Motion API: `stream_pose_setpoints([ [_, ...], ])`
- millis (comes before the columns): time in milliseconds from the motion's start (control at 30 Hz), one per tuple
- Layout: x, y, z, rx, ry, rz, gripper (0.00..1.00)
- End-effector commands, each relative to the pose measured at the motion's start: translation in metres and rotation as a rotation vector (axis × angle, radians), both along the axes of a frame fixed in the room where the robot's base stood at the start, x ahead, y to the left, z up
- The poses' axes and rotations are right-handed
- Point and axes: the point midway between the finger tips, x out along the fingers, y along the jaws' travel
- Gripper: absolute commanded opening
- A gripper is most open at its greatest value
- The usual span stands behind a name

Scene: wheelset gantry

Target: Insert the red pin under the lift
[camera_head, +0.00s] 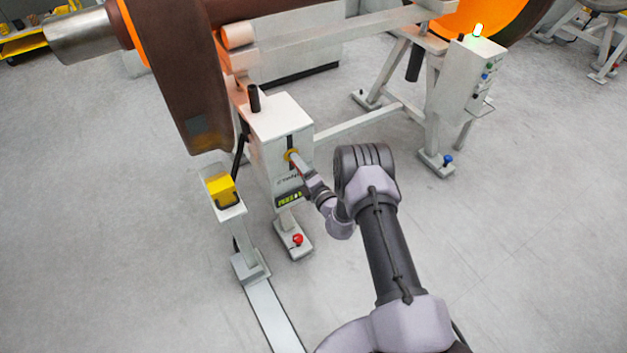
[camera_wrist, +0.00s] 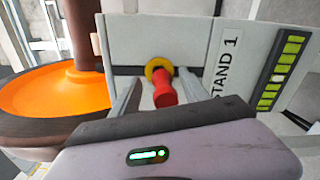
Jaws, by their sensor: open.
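The red pin (camera_wrist: 164,92) shows in the wrist view, sticking out toward the camera from a yellow ring (camera_wrist: 158,66) on the dark slot of the white stand (camera_wrist: 195,35) marked "STAND 1". In the head view the yellow ring (camera_head: 291,155) sits on the front of the same stand (camera_head: 281,119). My gripper (camera_wrist: 159,92) is open, with one finger on each side of the pin; I cannot tell whether either finger touches it. In the head view my gripper (camera_head: 301,168) is close to the stand's front. The pin's inner end is hidden.
A wheelset with a brown wheel (camera_head: 180,75) and orange faces stands above and behind the stand. A post with a yellow block (camera_head: 221,188) is left of it. A second white stand (camera_head: 466,72) is at the right. Red knob (camera_head: 298,239) on the stand's foot. Floor at front right is clear.

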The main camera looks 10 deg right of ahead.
Motion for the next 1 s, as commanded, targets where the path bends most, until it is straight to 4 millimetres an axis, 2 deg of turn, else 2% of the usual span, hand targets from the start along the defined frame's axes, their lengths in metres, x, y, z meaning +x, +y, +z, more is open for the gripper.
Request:
stream_pose_setpoints([
  [300, -0.080, -0.027, 0.005, 0.002, 0.005, -0.003, 0.53],
  [500, -0.123, -0.040, 0.004, 0.002, 0.003, -0.002, 0.53],
  [700, -0.138, -0.044, 0.003, 0.002, 0.001, 0.000, 0.53],
  [967, -0.138, -0.044, 0.002, 0.001, -0.001, 0.000, 0.53],
  [1000, -0.138, -0.044, 0.002, 0.001, -0.001, 0.000, 0.49],
])
